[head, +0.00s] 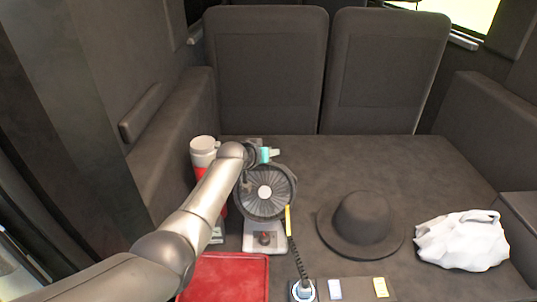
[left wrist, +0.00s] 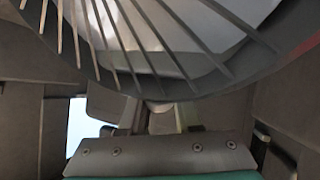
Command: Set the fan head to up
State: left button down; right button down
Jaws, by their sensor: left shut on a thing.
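The fan has a round dark caged head (head: 264,192) with a pale hub, above a grey base (head: 264,243) with a dark knob. In the head view the cage's face is toward me; its exact tilt is hard to tell. My left gripper (head: 264,155) is at the top rim of the fan head, shut on it. The contact itself is hidden. In the left wrist view the cage bars (left wrist: 150,45) fill the top, very close, above part of my gripper at the bottom. My right gripper is not in view.
A white and red canister (head: 204,150) stands left of the fan, partly behind my arm. A red tray (head: 230,280) lies in front. A dark hat (head: 362,222) and a white crumpled bag (head: 462,240) lie to the right. The back right surface is clear.

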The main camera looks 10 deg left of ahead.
pick_arm(q)
jog(key=shift+s+f, duration=0.2)
jog(key=shift+f, duration=0.3)
jog(key=c, duration=0.9)
grip_release()
jog(key=o, duration=0.3)
jog(key=shift+w+r, duration=0.15)
jog(key=shift+r, duration=0.05)
jog(key=shift+r, duration=0.1)
jog(key=p+v, duration=1.5)
jog(key=p, duration=0.5)
